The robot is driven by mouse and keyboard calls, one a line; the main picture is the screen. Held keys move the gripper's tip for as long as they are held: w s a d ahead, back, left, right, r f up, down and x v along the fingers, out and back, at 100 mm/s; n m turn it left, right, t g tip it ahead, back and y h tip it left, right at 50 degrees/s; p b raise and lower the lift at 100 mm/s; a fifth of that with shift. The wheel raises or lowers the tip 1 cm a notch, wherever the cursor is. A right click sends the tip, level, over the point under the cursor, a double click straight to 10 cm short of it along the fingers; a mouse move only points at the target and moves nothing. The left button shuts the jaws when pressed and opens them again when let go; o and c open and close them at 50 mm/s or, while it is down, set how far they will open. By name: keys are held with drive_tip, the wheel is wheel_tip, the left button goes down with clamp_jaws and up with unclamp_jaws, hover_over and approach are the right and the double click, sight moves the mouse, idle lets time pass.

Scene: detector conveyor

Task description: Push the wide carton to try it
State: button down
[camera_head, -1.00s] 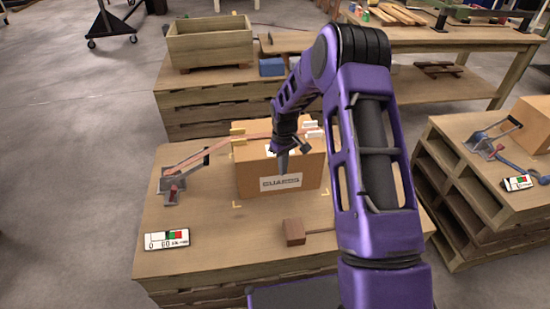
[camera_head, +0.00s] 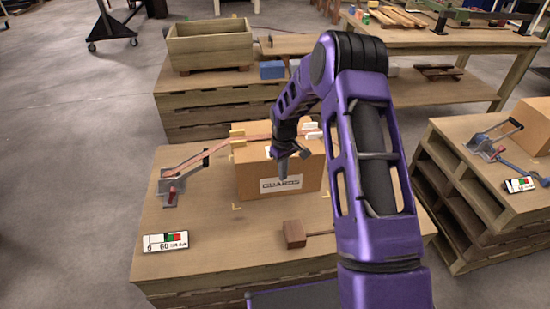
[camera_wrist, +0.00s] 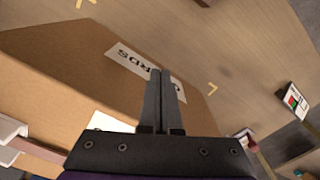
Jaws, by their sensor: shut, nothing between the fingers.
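The wide carton (camera_head: 307,172) is a brown box with a white label reading GUARDS, standing upright on the near wooden table (camera_head: 215,235). A pinkish strap runs over its top to a grey ratchet (camera_head: 172,188) with a red part on the left. My gripper (camera_head: 283,178) is shut and empty, with its tips pointing down at the carton's labelled front. In the wrist view the shut fingers (camera_wrist: 163,95) overlap the label (camera_wrist: 142,74). I cannot tell whether they touch the carton. My arm hides the table's right part.
A gauge card (camera_head: 166,242) lies at the table's front left, and a wooden mallet (camera_head: 294,234) lies in front of the carton. Yellow corner marks are on the tabletop. A second table (camera_head: 455,128) with another carton (camera_head: 534,125) stands at the right. A wooden crate (camera_head: 210,45) is behind.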

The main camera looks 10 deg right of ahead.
drive_tip(key=shift+w, duration=0.6)
drive_tip(key=shift+w+a+r, duration=0.1)
drive_tip(key=shift+w+r, duration=0.1)
drive_tip(key=shift+w, duration=0.15)
idle(1.6)
wheel_tip(320, 180, up, 10)
drive_tip(key=s+p, duration=0.3)
drive_tip(key=p, duration=0.3)
drive_tip(key=shift+f, duration=0.2)
idle(0.8)
idle(0.3)
